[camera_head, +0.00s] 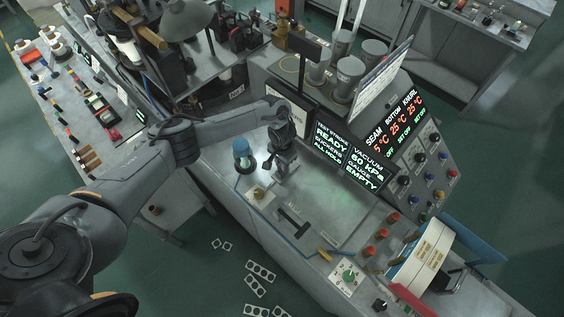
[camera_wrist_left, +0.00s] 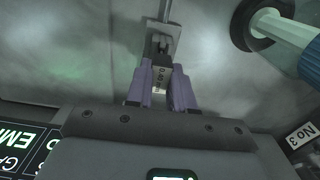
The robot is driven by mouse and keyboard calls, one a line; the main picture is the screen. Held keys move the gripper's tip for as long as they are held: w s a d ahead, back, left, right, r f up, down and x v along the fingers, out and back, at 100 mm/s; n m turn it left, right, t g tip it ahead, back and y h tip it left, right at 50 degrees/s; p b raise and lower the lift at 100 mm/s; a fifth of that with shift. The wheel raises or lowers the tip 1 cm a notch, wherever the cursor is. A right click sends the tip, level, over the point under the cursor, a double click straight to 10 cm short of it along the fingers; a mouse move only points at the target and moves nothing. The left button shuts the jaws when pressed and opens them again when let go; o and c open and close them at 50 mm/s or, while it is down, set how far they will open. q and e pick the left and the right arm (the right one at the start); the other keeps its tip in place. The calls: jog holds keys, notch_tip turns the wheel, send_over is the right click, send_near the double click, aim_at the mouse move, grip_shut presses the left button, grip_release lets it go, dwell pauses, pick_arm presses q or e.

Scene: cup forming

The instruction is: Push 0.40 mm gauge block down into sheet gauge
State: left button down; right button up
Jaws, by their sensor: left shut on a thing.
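My left gripper (camera_head: 281,172) reaches down over the grey bench top at the middle of the head view. In the left wrist view its two purple fingers (camera_wrist_left: 160,85) are shut on a small dark block with a pale printed label, the gauge block (camera_wrist_left: 160,73); the print is too small to read surely. A narrow grey metal fixture, which looks like the sheet gauge (camera_wrist_left: 158,30), lies just beyond the fingertips in line with the block. I cannot tell how deep the block sits in it. In the head view the gripper hides both. My right gripper is not in view.
Display screens (camera_head: 347,158) stand behind, reading "READY" and "EMPTY".

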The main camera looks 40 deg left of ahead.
pick_arm(q)
jog(key=shift+f+b, duration=0.3)
jog(key=shift+f, duration=0.25)
jog(key=c, duration=0.9)
grip_release()
jog(key=shift+r, duration=0.1)
notch_tip(320, 180, up, 6)
jog(key=shift+w+f, duration=0.1)
jog(key=shift+f, duration=0.1)
notch_tip(320, 180, up, 4)
jog(key=shift+p, duration=1)
jog(key=shift+r, duration=0.5)
